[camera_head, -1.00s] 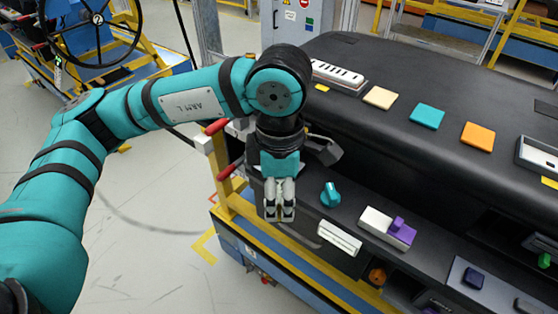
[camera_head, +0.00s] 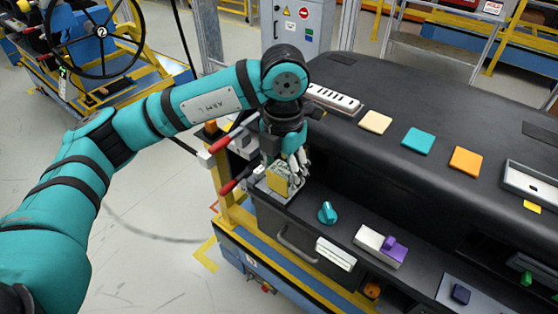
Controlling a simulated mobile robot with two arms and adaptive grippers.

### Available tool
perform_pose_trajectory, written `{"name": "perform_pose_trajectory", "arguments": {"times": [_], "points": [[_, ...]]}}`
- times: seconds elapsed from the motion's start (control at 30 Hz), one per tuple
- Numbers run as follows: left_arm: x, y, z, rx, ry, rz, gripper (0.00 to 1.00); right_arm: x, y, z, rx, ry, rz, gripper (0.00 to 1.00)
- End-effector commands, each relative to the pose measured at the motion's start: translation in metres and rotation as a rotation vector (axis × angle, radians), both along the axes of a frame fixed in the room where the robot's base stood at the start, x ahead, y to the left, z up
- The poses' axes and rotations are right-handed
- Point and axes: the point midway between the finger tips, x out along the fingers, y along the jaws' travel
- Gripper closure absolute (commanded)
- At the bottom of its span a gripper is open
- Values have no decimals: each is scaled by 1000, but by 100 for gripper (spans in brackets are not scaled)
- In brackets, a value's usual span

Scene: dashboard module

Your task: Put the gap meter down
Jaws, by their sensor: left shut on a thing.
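My left gripper (camera_head: 287,170) is at the near left corner of the dashboard, pointing down. Its fingers are shut on a small yellowish block, which I take to be the gap meter (camera_head: 279,182). The block is just over a pale grey tray-like surface (camera_head: 268,191) beside the red-handled clamps. I cannot tell whether it touches that surface. The fingers hide part of the block. My right gripper is not in view.
Red-handled clamps (camera_head: 229,188) stand close on the left. Coloured tiles (camera_head: 418,141) lie on the dashboard top (camera_head: 400,90).

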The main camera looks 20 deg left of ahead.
Motion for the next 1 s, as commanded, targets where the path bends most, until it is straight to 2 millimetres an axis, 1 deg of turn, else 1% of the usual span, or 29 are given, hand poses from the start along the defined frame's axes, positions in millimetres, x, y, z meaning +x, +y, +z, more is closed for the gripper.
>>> {"name": "perform_pose_trajectory", "arguments": {"times": [0.03, 0.1, 0.2, 0.3, 0.37, 0.47, 0.6, 0.7, 0.87, 1.0], "points": [[12, 6, 4, 1, 2, 6, 85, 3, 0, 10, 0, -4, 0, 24], [24, 12, 2, 0, 0, 5, 85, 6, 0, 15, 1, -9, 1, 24], [36, 18, -1, -1, 1, 2, 85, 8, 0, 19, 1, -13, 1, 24], [41, 21, -4, 0, -1, -1, 85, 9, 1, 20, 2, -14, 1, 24], [42, 21, -6, 0, 0, -1, 85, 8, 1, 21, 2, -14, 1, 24], [41, 21, -15, 0, 3, -2, 85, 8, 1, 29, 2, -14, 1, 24], [41, 21, -34, 1, 3, -1, 85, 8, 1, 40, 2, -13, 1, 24], [42, 21, -39, -2, -2, -1, 85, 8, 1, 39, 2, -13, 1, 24], [42, 21, -40, -1, -2, -1, 85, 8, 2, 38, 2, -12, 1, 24], [42, 21, -44, -1, -2, -1, 85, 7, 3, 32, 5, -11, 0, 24]]}}
